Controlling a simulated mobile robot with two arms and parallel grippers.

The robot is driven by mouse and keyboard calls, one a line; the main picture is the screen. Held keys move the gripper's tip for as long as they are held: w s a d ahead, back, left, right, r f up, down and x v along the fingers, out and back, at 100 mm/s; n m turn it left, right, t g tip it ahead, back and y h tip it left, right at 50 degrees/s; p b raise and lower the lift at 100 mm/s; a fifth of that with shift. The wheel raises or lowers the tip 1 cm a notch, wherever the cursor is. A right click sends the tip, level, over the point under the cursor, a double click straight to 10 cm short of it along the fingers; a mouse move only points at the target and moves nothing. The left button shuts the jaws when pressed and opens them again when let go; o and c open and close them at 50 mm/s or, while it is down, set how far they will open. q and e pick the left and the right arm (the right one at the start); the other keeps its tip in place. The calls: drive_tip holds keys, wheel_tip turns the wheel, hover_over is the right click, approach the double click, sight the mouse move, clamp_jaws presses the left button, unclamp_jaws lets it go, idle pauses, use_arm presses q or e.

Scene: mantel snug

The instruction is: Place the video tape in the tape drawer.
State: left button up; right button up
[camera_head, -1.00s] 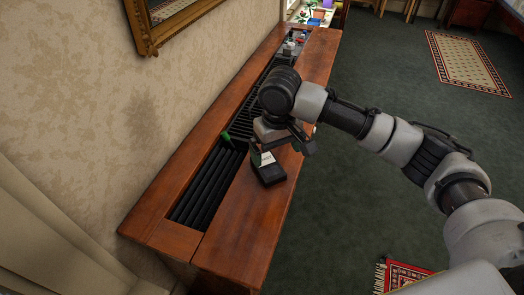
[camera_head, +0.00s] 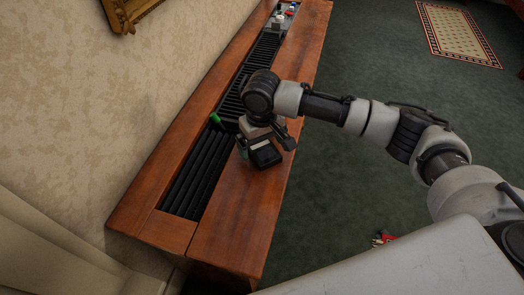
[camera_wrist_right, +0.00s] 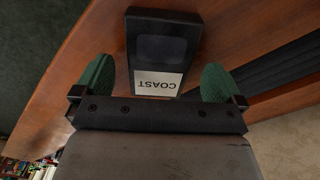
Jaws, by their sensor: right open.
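The video tape (camera_head: 265,156) is a dark block lying on the wooden mantel top, near its floor-side edge. In the right wrist view the tape (camera_wrist_right: 163,46) shows a white label reading "COAST", upside down. My right gripper (camera_head: 264,146) is open above the tape's label end. In the wrist view its two green fingers lie to either side of the tape, with a gap on each side. The head view shows the gripper partly covering the label. I cannot pick out the tape drawer in either view. My left gripper is not in view.
The long wooden mantel (camera_head: 238,225) has a dark slatted grille (camera_head: 196,178) set along it. Small objects (camera_head: 281,18) stand at the far end. A patterned rug (camera_head: 458,35) lies on open floor.

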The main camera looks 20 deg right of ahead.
drive_tip(key=shift+f, duration=0.85)
drive_tip(key=shift+c, duration=0.5)
drive_tip(key=c, duration=1)
drive_tip(key=shift+r, duration=0.1)
